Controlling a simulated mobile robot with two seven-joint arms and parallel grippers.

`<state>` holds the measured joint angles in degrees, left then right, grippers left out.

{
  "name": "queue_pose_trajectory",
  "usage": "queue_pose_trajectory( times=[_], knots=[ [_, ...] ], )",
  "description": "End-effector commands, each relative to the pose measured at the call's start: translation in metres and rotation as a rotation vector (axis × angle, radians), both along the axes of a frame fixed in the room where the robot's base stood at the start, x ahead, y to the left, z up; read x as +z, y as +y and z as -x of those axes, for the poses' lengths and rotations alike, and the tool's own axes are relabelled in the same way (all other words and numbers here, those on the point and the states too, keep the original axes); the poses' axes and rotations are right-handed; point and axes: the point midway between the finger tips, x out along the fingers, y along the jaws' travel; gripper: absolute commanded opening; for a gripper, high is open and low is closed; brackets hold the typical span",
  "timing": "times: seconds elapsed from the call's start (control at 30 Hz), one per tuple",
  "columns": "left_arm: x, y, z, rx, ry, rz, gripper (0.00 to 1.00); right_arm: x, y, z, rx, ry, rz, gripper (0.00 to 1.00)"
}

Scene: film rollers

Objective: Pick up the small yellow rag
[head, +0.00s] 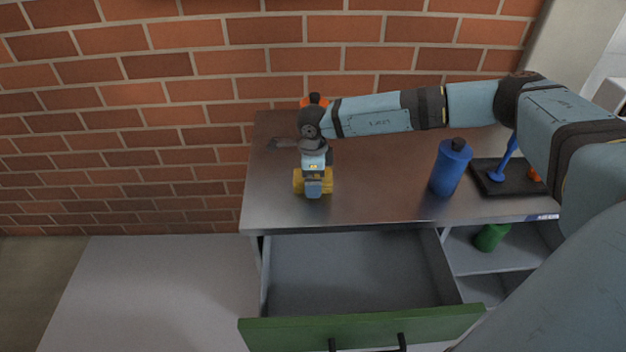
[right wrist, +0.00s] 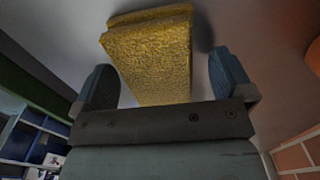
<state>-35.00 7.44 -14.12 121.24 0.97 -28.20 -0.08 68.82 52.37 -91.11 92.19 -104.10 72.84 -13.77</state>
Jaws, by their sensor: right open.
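The small yellow rag (head: 299,182) lies on the metal tabletop towards its left side. My right gripper (head: 313,186) is over the rag and hides its middle in the head view. In the right wrist view the rag (right wrist: 152,55) is a rough yellow block between the two blue fingers of the gripper (right wrist: 162,82). The fingers are spread, with a gap on each side of the rag. My left gripper is not in view.
A blue bottle (head: 450,170) stands on the table (head: 380,200) to the right. A black tray (head: 505,187) with blue and orange parts is beside it. An empty green-fronted drawer (head: 360,328) is open below. A green object (head: 490,237) sits on a shelf.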

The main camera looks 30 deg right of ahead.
Motion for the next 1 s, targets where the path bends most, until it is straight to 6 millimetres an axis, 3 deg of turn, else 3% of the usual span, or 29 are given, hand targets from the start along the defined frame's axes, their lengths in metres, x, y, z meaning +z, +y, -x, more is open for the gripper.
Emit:
queue_pose_trajectory(
  times=[0.07, 0.1, 0.3, 0.33, 0.73, 0.87, 1.0],
  knots=[
    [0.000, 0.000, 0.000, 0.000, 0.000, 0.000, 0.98, 0.000, 0.000, 0.000, 0.000, 0.000, 0.000, 0.99],
    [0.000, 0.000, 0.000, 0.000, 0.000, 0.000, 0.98, 0.000, 0.000, 0.000, 0.000, 0.000, 0.000, 0.94],
    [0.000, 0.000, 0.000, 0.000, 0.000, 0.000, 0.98, 0.000, 0.000, 0.000, 0.000, -0.001, -0.001, 0.48],
    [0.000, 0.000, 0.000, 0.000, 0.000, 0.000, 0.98, 0.000, 0.000, 0.000, 0.000, -0.001, -0.001, 0.46],
    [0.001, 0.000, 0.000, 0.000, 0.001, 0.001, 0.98, 0.007, 0.001, 0.000, 0.000, -0.001, -0.002, 0.46],
    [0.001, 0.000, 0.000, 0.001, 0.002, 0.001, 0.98, 0.022, 0.001, 0.000, 0.001, -0.001, -0.002, 0.46],
    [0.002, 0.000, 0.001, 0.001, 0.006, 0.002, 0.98, 0.052, 0.000, -0.001, 0.001, -0.004, -0.002, 0.46]
  ],
)
